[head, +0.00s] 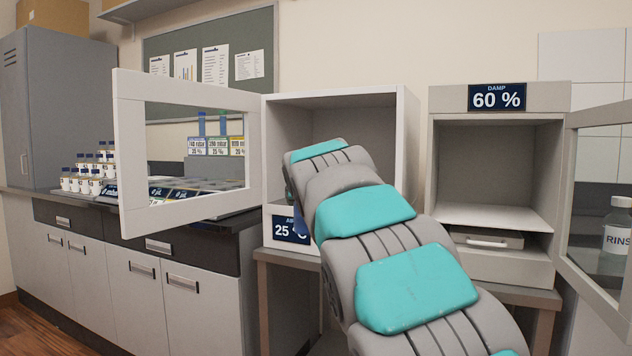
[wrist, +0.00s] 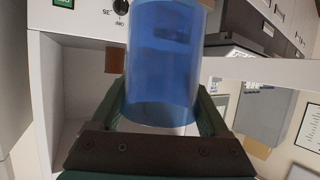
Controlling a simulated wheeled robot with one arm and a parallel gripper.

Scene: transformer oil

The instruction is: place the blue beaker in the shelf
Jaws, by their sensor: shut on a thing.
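The blue beaker (wrist: 163,62) is a clear blue cylinder between the dark green fingers of my gripper (wrist: 160,100) in the wrist view. My gripper is shut on it. In the head view my arm reaches to the front of an open white cabinet (head: 409,140) with a 25 °C label, and it hides the gripper and the beaker. A second open cabinet (head: 555,95), labelled DAMP 60 %, stands to the right and has an inner shelf (head: 490,216). I cannot tell which shelf the task names.
The white cabinet's framed door (head: 130,150) stands open to the left. The damp cabinet's door (head: 590,275) is open at the right, with a RINSE bottle (head: 617,230) behind it. Several small bottles (head: 85,180) stand on the left counter. The damp cabinet's upper space looks empty.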

